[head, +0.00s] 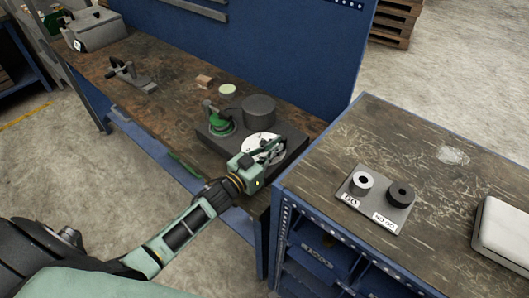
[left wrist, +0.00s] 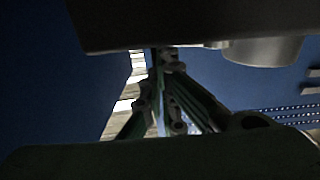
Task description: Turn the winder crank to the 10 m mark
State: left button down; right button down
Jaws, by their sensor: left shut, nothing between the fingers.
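The winder stands on the wooden workbench. It has a dark base (head: 291,131), a dark grey drum (head: 259,110), a green part (head: 219,123) at its left and a white dial (head: 256,143) in front. My left gripper (head: 272,150) is over the front of the winder and partly covers the dial. Its fingers are together and hold nothing. In the left wrist view the fingers (left wrist: 165,62) converge just below a dark block. I cannot make out the crank handle or the dial marks, and I cannot tell whether the fingers touch the winder. My right gripper is not in view.
A pale green disc (head: 227,90), a small wooden block (head: 204,81) and a dark metal fixture (head: 130,76) lie further left on the bench (head: 165,118). A blue panel rises behind. At right, another table (head: 345,125) carries a plate with two labelled cylinders and a white case (head: 505,235).

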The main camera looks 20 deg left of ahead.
pick_arm(q)
jog(key=shift+w+d, duration=0.25)
jog(key=shift+w, duration=0.5)
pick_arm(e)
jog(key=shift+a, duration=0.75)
pick_arm(q)
jog(key=shift+d, duration=0.1)
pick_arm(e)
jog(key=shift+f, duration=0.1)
pick_arm(q)
jog(key=shift+w, duration=0.1)
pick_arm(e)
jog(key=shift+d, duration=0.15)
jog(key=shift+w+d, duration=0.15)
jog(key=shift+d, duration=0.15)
pick_arm(q)
jog(key=shift+f, duration=0.1)
